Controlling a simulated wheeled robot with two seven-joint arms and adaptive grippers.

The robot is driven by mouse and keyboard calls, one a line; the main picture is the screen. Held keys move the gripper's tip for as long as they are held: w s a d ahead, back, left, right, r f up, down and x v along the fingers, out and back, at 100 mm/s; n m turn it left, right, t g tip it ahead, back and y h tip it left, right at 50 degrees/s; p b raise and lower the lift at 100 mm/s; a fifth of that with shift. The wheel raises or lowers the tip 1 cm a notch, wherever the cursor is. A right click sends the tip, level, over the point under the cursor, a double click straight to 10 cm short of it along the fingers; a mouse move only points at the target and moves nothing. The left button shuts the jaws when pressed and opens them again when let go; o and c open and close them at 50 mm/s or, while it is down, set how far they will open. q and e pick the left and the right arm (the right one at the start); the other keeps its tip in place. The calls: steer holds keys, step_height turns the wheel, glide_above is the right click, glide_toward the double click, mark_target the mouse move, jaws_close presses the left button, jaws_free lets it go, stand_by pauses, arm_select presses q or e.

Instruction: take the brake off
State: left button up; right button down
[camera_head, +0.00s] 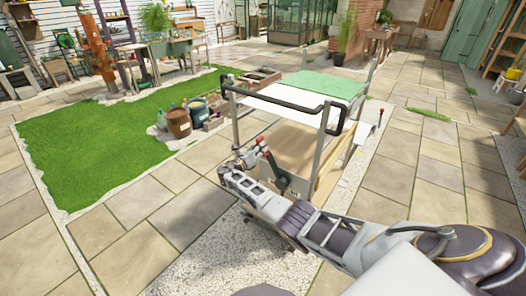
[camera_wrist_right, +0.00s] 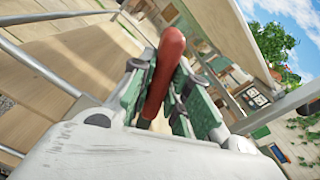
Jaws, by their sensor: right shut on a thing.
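A cart with a black push handle (camera_head: 283,106) stands in the middle of the head view. A lever with a red grip (camera_head: 262,146) sits low at its near end. My right gripper (camera_head: 250,155) is at that lever. In the right wrist view the red grip (camera_wrist_right: 165,65) stands between the two green-padded fingers of my right gripper (camera_wrist_right: 160,85), which is shut on it. The lower end of the lever is hidden there by the gripper body. My left gripper is in neither view.
The cart has a green top panel (camera_head: 318,84) and wooden boards below. Another red-knobbed stick (camera_head: 380,113) stands at its right. Brown and blue buckets (camera_head: 178,123) stand on its left, near the lawn (camera_head: 100,150). The paving at front left is clear.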

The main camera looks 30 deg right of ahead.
steer(key=shift+w, duration=0.15)
stand_by(0.3)
steer(key=c, duration=1.4)
jaws_free()
steer(key=shift+w+a+f, duration=0.1)
steer(key=shift+w+a, duration=0.05)
steer(key=shift+o, duration=0.2)
steer(key=v, duration=1.2)
steer(key=shift+f, duration=0.1)
